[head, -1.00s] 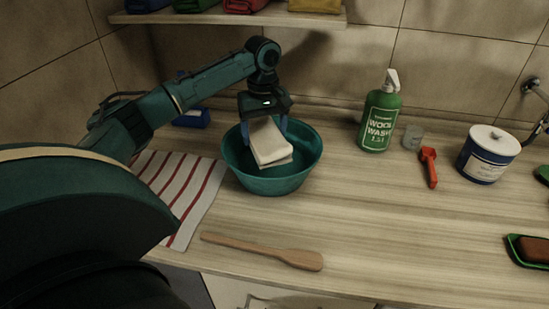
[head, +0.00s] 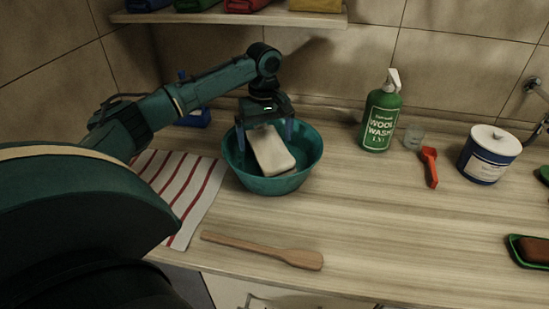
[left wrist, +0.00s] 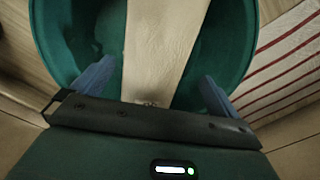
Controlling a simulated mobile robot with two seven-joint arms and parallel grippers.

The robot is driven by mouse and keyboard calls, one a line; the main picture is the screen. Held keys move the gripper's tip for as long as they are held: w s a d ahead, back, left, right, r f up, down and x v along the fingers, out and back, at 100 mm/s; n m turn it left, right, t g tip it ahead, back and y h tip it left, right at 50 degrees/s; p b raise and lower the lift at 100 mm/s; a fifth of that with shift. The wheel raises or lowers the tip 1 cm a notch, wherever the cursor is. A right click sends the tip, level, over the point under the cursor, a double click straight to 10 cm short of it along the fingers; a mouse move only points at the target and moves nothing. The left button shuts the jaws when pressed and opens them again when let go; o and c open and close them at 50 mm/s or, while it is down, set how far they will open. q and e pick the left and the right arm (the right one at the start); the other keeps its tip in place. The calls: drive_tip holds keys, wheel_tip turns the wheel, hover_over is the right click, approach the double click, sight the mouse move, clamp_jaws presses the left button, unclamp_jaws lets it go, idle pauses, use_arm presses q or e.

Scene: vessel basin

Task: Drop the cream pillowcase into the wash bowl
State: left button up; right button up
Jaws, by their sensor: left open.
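The cream pillowcase (head: 272,152) is a folded, pale bundle lying tilted inside the teal wash bowl (head: 270,186). My left gripper (head: 267,132) is over the bowl with its blue fingers spread wide on either side of the pillowcase. In the left wrist view the pillowcase (left wrist: 162,45) runs between the open fingers (left wrist: 152,82), with gaps on both sides. The bowl's wall (left wrist: 238,40) curves around it there. The pillowcase's far end under the gripper is hidden in the head view. My right gripper is not in view.
A striped cloth (head: 185,185) lies left of the bowl, and a wooden paddle (head: 265,250) lies in front. A shelf (head: 225,18) hangs above.

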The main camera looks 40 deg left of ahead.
use_arm(q)
wheel_tip(320, 180, up, 13)
idle(0.6)
idle(0.4)
